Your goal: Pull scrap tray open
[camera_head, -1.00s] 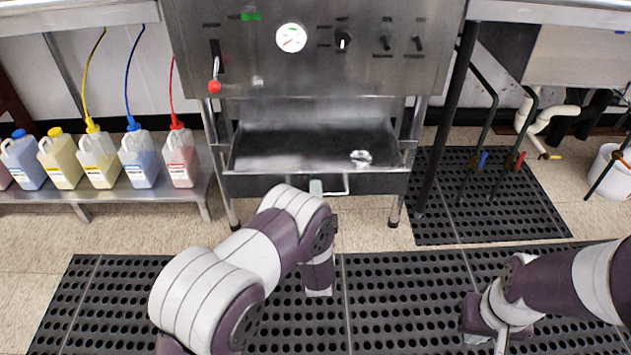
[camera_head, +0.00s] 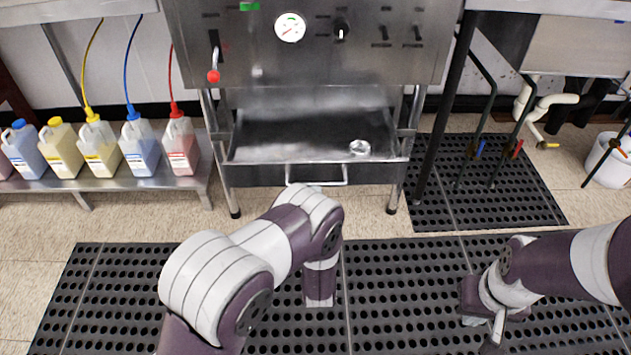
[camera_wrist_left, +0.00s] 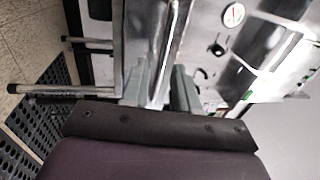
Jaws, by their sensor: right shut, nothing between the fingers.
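The scrap tray (camera_head: 260,177) is the wide metal tray with a dark front, low under the steel machine. Its light U-shaped handle (camera_head: 317,183) shows in the head view with no fingers on it. My left arm reaches up the middle below the handle, and its gripper is hidden there. In the left wrist view my left gripper (camera_wrist_left: 160,88) has its fingers apart. A metal bar shows between them; I cannot tell whether they touch it. My right gripper (camera_head: 495,338) is shut and empty, low over the mat at the right.
The machine's front has a gauge (camera_head: 290,27) and a red-knobbed lever (camera_head: 213,76). A shelf (camera_head: 140,190) of bottles stands left. A dark pole (camera_head: 437,130), pipes and a white bucket (camera_head: 610,165) are right. Black mats (camera_head: 400,290) cover the floor.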

